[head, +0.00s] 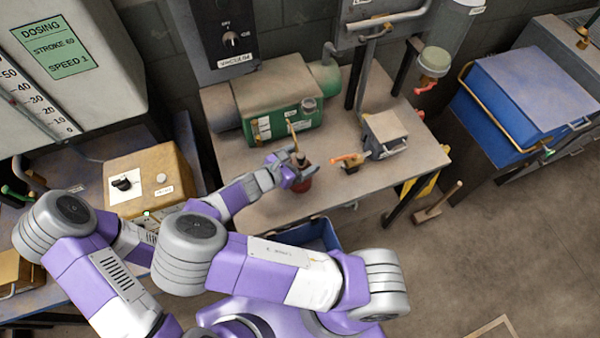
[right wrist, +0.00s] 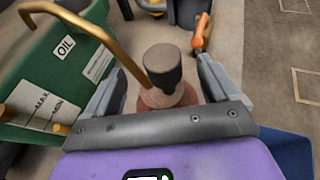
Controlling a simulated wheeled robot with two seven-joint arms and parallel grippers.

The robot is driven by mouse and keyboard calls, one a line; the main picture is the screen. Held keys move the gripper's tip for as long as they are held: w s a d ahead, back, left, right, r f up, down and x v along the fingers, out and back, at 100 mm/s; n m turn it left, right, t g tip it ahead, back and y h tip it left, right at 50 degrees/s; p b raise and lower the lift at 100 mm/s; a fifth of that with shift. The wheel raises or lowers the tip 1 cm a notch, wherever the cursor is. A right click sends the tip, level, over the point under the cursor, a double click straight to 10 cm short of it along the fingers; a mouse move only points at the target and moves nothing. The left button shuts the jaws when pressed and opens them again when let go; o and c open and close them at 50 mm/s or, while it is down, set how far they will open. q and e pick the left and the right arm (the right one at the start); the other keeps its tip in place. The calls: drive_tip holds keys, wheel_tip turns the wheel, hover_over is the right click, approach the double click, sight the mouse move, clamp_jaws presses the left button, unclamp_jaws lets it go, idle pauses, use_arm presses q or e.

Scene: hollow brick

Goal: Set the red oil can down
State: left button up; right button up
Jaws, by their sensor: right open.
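The red oil can (head: 303,185) is upright at the front part of the grey bench (head: 257,206), and its base looks to be on the top. In the right wrist view its dark cap (right wrist: 163,65) and curved brass spout (right wrist: 103,35) show, with a little of the reddish body below. My right gripper (head: 300,173) is around the can, with one open finger on each side of it. The gripper and its palm hide part of the body. My left gripper is not in view.
A green machine with an OIL label (head: 283,112) stands just behind the can. An orange-handled valve (head: 350,160) and a small grey box (head: 385,133) are to its right. A blue bin (head: 318,238) is below the front edge. The bench's front right is clear.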

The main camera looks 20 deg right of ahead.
drive_tip(key=shift+w+d+f, duration=0.15)
drive_tip(key=shift+d+f, duration=0.05)
drive_tip(key=shift+d, duration=0.3)
clamp_jaws()
